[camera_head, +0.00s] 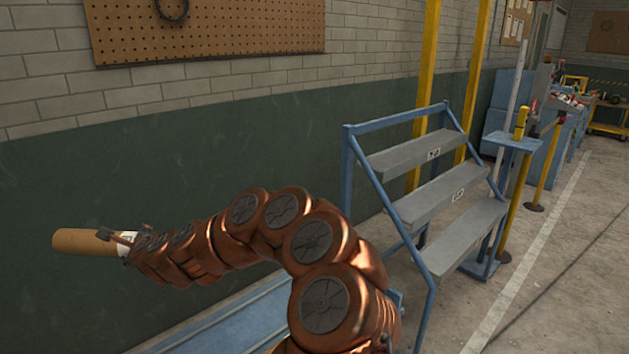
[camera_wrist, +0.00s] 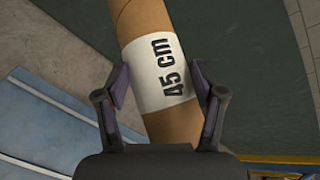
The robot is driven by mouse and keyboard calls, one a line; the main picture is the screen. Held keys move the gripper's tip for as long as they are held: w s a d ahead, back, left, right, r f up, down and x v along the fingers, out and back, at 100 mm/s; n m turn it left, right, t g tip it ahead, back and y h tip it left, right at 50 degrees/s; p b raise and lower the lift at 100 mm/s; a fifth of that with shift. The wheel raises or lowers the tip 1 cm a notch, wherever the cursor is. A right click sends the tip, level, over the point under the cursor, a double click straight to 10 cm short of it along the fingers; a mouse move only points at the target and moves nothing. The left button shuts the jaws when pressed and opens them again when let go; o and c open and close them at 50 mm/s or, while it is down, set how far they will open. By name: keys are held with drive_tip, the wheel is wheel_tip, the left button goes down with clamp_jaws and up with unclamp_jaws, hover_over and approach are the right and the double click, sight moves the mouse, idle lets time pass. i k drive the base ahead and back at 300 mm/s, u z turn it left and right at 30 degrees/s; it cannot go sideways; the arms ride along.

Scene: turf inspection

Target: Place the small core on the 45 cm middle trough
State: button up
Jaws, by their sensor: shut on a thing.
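My gripper (camera_head: 122,240) is at the left end of my outstretched arm, in front of the dark green lower wall. It is shut on a brown cardboard core (camera_head: 78,241), held in the air and roughly level. In the wrist view the core (camera_wrist: 145,25) runs between the two fingers (camera_wrist: 161,88), with a white label reading "45 cm". A blue-framed stepped rack stands right of centre with a top trough (camera_head: 400,158), a middle trough (camera_head: 430,198) and a lower trough (camera_head: 465,235), all grey and empty. The rack labels are too small to read.
A blue platform (camera_head: 235,322) lies low by the wall, partly hidden by my arm. A yellow post with a blue top (camera_head: 515,141) stands right of the rack. Yellow uprights (camera_head: 473,85) stand behind it. The floor (camera_head: 560,290) at the right is clear.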

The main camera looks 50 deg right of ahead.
sight(438, 186)
drive_tip(key=k, duration=0.2)
drive_tip(key=z, duration=3.75)
drive_tip(key=i, duration=3.3)
drive_tip(key=u, duration=3.25)
